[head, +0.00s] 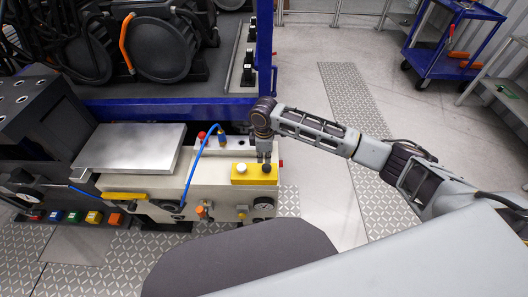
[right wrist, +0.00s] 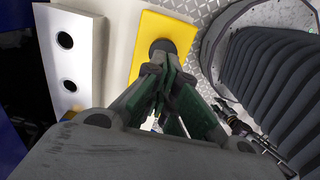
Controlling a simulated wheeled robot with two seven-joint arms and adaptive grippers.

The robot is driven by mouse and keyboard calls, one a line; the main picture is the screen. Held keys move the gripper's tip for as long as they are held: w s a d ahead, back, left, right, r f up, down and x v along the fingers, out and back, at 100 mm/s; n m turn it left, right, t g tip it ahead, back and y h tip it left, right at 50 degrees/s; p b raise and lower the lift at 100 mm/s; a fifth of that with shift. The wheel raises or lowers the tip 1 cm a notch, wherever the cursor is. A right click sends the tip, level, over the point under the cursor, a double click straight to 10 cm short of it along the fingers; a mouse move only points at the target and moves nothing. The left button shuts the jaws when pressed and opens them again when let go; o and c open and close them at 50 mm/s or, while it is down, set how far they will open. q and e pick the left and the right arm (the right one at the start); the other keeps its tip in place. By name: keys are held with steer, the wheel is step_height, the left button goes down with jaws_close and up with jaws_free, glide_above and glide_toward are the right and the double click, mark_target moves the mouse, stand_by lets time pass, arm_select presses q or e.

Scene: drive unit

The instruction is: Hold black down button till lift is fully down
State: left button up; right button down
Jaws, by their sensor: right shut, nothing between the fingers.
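A yellow button box (head: 240,180) sits on the cream machine bench, with a pale button (head: 242,168) on its left side. The black button (right wrist: 163,46) shows on the yellow box in the right wrist view, just past my fingertips. My right gripper (head: 265,160) points down over the right side of the box; its shut, empty fingers (right wrist: 162,70) also show in the right wrist view. The tips are at or just over the black button; whether they touch or press it I cannot tell. A flat metal plate (head: 130,145) lies left of the box. My left gripper is out of view.
A blue hose (head: 192,168) arches over the bench left of the box. A red knob (head: 201,135) and a gauge (head: 263,206) are nearby. A blue frame (head: 180,108) with dark machinery stands behind. A blue cart (head: 440,65) is far right; the floor between is clear.

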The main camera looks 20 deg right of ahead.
mark_target(264, 167)
step_height(264, 167, down, 2)
steer(key=shift+f, duration=0.65)
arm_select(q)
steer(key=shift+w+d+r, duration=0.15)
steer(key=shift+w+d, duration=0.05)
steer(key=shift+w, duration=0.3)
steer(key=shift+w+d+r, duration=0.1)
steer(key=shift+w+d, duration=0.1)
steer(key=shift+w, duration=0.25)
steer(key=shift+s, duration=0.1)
